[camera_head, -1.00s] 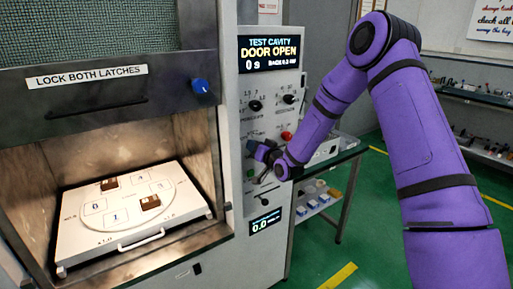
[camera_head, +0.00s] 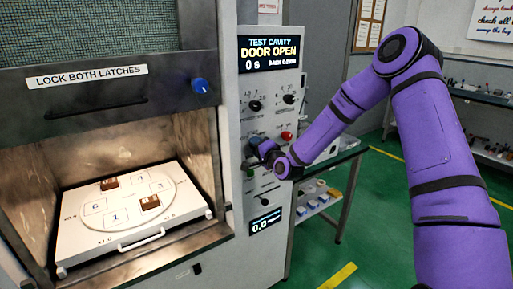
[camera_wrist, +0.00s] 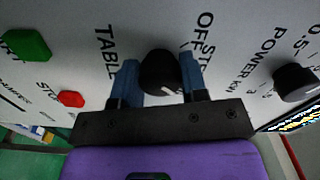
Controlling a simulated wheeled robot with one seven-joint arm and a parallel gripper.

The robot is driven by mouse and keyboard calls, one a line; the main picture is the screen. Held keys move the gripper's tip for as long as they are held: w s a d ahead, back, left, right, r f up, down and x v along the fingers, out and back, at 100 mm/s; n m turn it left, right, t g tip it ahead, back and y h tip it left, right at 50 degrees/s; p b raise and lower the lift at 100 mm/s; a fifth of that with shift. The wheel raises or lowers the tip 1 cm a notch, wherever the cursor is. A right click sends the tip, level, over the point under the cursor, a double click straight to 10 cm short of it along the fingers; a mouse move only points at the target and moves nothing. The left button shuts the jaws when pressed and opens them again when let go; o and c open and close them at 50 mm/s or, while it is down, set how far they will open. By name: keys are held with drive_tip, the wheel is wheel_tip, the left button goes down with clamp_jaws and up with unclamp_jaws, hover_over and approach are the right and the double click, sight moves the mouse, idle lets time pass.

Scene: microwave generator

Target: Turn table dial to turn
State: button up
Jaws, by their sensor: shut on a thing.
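The black round table dial (camera_wrist: 158,70) is on the light grey control panel, beside the printed word TABLE in the wrist view. Its white pointer mark points toward the lower right of that view. My gripper (camera_wrist: 160,84) is shut on the dial, with one blue finger on each side. In the head view my gripper (camera_head: 262,150) is at the panel, below the upper knobs, and hides the dial.
A green button (camera_wrist: 26,44) and a red button (camera_wrist: 71,99) are left of the dial; the power knob (camera_wrist: 294,82) is right. The open cavity holds a white turntable tray (camera_head: 80,236) with two brown blocks. A side table (camera_head: 345,155) stands right of the panel.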

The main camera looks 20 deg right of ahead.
drive_tip(key=shift+m, duration=0.6)
drive_tip(key=o, duration=0.9)
drive_tip(key=shift+o, duration=0.2)
drive_tip(key=v, duration=1)
drive_tip(key=shift+s+d, duration=0.15)
drive_tip(key=shift+s, duration=0.25)
